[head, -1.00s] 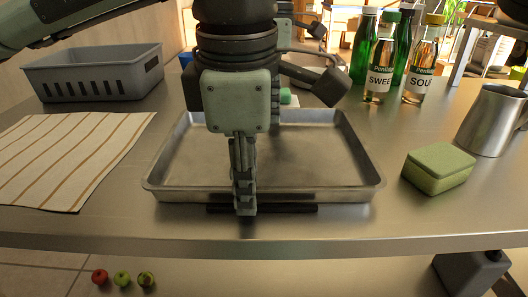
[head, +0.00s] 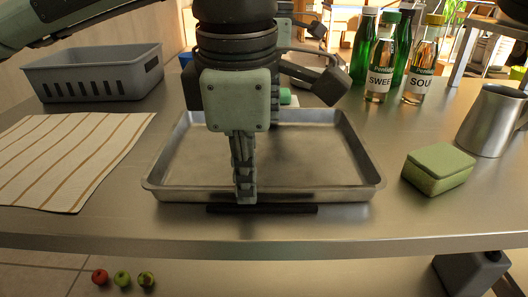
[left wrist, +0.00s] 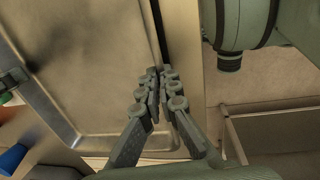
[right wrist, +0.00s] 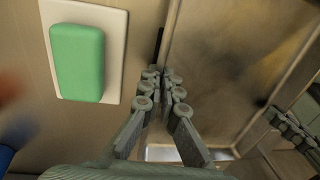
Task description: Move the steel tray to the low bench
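The steel tray (head: 362,165) lies flat on the metal counter, with a dark bar along its near side. My left gripper (head: 246,200) points down at the middle of that near side. In the left wrist view, its fingertips (left wrist: 162,72) are nearly together, with the dark strip beside the tray rim running between them. My right gripper (right wrist: 161,72) is at the tray's far side, its fingertips close together on a similar dark strip. In the head view its fingers are hidden behind my left gripper. The tray looks empty. The low bench cannot be made out.
A grey basket (head: 95,75) and a striped cloth (head: 75,160) are on the left. A green sponge (head: 438,168), a steel jug (head: 490,120) and several bottles (head: 379,68) are on the right. A green block (right wrist: 77,62) on a white board lies beyond the tray.

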